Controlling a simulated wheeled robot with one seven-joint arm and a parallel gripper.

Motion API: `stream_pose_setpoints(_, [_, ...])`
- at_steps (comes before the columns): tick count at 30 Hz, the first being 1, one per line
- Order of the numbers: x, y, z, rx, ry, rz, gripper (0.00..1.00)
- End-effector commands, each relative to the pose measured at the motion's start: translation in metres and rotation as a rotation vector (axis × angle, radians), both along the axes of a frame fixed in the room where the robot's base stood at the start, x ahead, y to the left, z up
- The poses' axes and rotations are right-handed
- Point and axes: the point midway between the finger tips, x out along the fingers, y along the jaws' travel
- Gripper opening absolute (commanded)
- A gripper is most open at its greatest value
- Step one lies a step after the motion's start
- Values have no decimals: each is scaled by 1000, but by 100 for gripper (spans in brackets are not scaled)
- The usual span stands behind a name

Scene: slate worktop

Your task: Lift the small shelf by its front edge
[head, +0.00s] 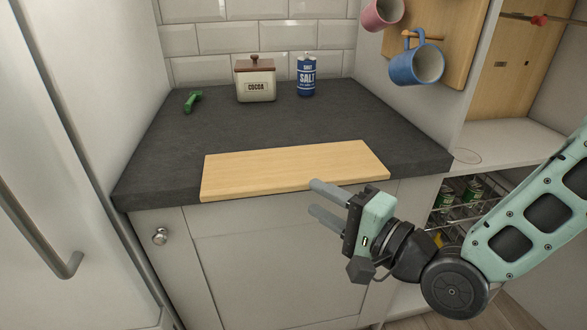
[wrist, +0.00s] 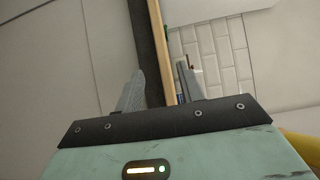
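The small shelf is a flat, pale wooden board (head: 290,168) lying at the front of the dark worktop, its front edge reaching at least to the worktop's edge. My gripper (head: 313,196) is in front of that edge, right of the board's middle, with its two grey fingers apart, one above the other. In the wrist view the board shows edge-on as a thin wooden strip (wrist: 164,50), lined up with the gap between my open fingers (wrist: 159,70). I cannot tell whether the fingertips overlap the board. Nothing is gripped.
On the worktop (head: 200,135) behind the board stand a cocoa canister (head: 256,84), a blue salt tin (head: 306,76) and a green item (head: 193,101). A blue mug (head: 415,65) and a pink mug (head: 382,13) hang at upper right. A cabinet door (head: 270,245) is below.

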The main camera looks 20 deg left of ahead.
Motion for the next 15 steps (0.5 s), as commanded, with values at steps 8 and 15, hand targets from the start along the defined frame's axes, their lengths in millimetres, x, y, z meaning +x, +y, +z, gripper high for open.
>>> stream_pose_setpoints(8, [10, 26, 5, 0, -3, 1, 38])
stream_pose_setpoints(15, [20, 50, 5, -1, -1, 1, 38])
